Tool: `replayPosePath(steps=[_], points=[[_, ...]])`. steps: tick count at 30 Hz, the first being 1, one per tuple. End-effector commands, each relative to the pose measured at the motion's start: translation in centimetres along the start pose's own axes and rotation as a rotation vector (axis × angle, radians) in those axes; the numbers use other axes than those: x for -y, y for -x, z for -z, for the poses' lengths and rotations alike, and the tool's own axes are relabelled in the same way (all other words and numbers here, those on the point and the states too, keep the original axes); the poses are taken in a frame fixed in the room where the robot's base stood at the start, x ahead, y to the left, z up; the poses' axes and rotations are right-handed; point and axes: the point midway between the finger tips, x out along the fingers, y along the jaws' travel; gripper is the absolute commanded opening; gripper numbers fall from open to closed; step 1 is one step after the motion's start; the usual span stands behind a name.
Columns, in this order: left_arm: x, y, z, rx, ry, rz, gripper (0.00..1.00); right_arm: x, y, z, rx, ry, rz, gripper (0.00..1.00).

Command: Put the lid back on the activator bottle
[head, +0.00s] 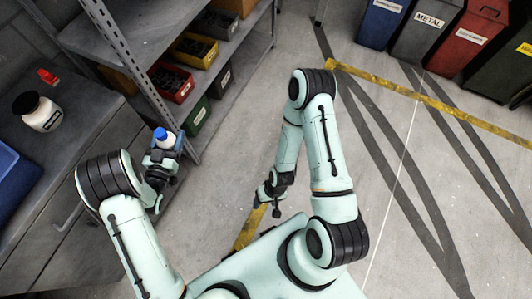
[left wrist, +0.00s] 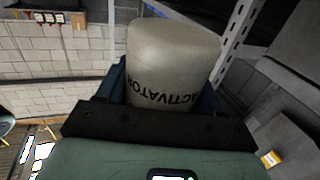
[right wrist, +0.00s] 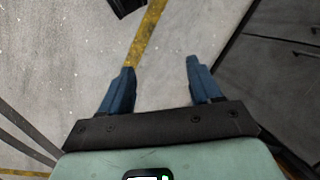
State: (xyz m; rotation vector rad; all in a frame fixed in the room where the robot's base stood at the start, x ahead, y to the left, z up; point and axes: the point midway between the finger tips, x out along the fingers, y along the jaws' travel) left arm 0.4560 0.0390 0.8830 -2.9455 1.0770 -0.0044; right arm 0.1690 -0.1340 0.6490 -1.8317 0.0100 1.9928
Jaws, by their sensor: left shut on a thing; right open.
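My left gripper (head: 162,152) is shut on the off-white activator bottle (head: 169,143), in front of the shelf rack. In the left wrist view the bottle (left wrist: 172,55) stands between the jaws, its ACTIVATOR lettering upside down. A bright blue cap-like part (head: 160,132) shows at the bottle in the head view. I cannot tell whether it is the lid or how it sits. The bottle's lower part in the left wrist view is hidden by the gripper. My right gripper (head: 262,197) is open and empty above the floor; its spread fingers show in the right wrist view (right wrist: 160,70).
A white jar with a black lid (head: 45,117), a small red object (head: 47,76) and a blue bin (head: 14,180) are on the grey counter (head: 85,110) at left. The rack (head: 150,84) holds several coloured bins. Waste bins stand at back right. The middle floor is clear.

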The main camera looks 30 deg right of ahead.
Motion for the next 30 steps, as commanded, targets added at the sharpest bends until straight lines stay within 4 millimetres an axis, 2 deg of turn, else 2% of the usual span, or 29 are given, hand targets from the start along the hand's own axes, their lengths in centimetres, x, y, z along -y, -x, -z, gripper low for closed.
replayPosePath(steps=[1, 5, 17, 20, 24, 30], points=[[0.0, 0.0, 0.1, -0.002, 0.0, 0.0, 0.0, 0.2, 0.1, -1.1, 0.01, -0.013, 0.004, 0.63], [0.0, 0.0, 0.1, -0.002, 0.0, 0.0, 0.0, 0.4, 0.3, -2.4, 0.017, -0.029, 0.01, 0.63], [0.5, 0.2, 0.4, -0.006, 0.002, 0.034, 0.0, 0.4, 0.3, -2.6, 0.018, -0.031, 0.01, 0.63], [2.2, 1.4, 1.2, -0.014, 0.006, 0.15, 0.0, 0.4, 0.3, -2.6, 0.018, -0.031, 0.01, 0.63], [5.6, 4.5, 2.6, -0.016, 0.01, 0.389, 0.0, 0.4, 0.3, -2.5, 0.018, -0.031, 0.01, 0.63], [8.5, 9.0, 3.8, -0.004, 0.002, 0.642, 0.0, 0.4, 0.3, -2.5, 0.018, -0.031, 0.01, 0.63]])
